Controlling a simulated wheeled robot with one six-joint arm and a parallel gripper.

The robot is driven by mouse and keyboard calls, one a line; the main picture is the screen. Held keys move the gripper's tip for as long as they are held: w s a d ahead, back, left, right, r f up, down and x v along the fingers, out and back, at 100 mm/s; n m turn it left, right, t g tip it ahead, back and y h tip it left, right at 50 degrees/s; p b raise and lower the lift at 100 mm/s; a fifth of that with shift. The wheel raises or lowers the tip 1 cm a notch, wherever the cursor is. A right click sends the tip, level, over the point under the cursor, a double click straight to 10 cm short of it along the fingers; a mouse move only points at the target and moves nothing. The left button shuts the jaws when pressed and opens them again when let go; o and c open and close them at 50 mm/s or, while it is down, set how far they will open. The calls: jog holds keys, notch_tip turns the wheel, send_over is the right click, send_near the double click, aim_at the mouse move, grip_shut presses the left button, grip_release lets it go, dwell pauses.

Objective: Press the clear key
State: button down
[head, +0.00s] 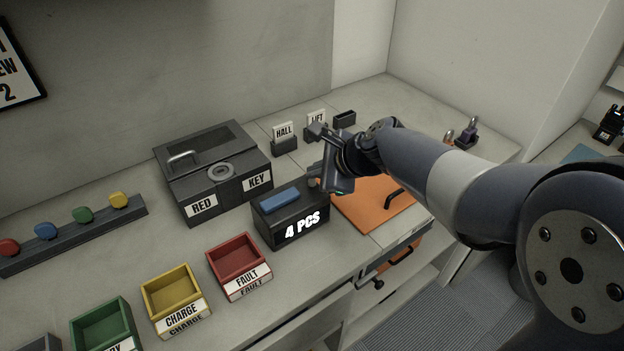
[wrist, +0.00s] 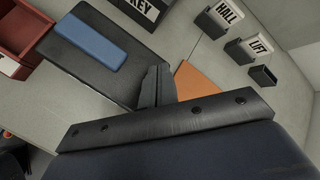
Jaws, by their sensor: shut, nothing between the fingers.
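A dark counter box (head: 270,228) with a "4 PCS" display stands on the bench. A flat blue key (head: 280,199) lies along its top; no "clear" label is legible on it. My gripper (head: 314,183) is shut and empty, just to the right of the blue key and over the right end of the box. In the wrist view the blue key (wrist: 90,40) is up and left of my shut fingertips (wrist: 156,72), apart from them. The dark box top (wrist: 128,58) lies between; the exact height above it is hard to tell.
An orange panel (head: 372,208) with a black handle lies right of the box. A dark lidded case (head: 198,180) marked "RED KEY" stands behind. Red (head: 236,258), yellow (head: 172,290) and green bins are in front left. "HALL" (head: 284,145) and "LIFT" holders stand at the back.

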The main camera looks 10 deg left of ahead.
jog(key=shift+f+b, duration=0.35)
jog(key=shift+f, duration=0.15)
dwell(0.3)
jog(key=shift+r, duration=0.1)
jog(key=shift+r+p, duration=0.85)
jog(key=shift+p, duration=0.05)
notch_tip(320, 180, up, 5)
jog(key=p, duration=0.4)
jog(key=shift+p, duration=0.4)
dwell(0.5)
